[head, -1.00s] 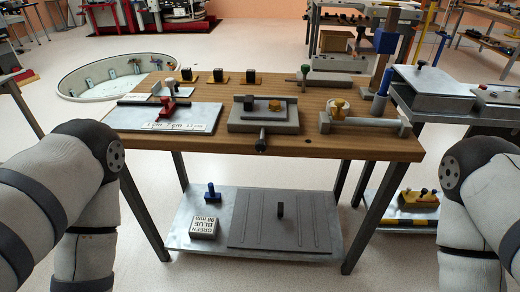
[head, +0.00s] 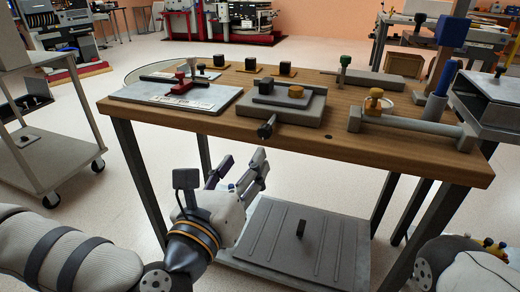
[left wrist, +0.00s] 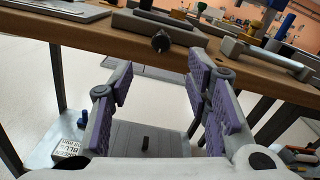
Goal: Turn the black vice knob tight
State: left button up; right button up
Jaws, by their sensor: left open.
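The black vice knob (head: 266,129) sticks out from the front of the grey vice (head: 285,113) at the table's near edge. It also shows in the left wrist view (left wrist: 161,42), beyond and between my fingertips. The vice carries a dark block and a small brownish piece. My left gripper (head: 242,166) is open and empty, below and slightly left of the knob, pointing up toward it, in front of the table edge. Its purple-padded fingers spread wide in the left wrist view (left wrist: 160,78), apart from the knob. My right gripper is out of view.
The wooden table (head: 330,145) also bears a plate with a red clamp (head: 185,86) and a grey bar with a gold knob (head: 375,100). A lower shelf (head: 300,240) sits beneath. A grey cart (head: 40,150) stands at left.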

aim_at(263, 135)
pick_arm(q)
jog(key=x, duration=1)
jog(key=shift+w+d, duration=0.15)
jog(key=shift+w, duration=0.15)
grip_shut()
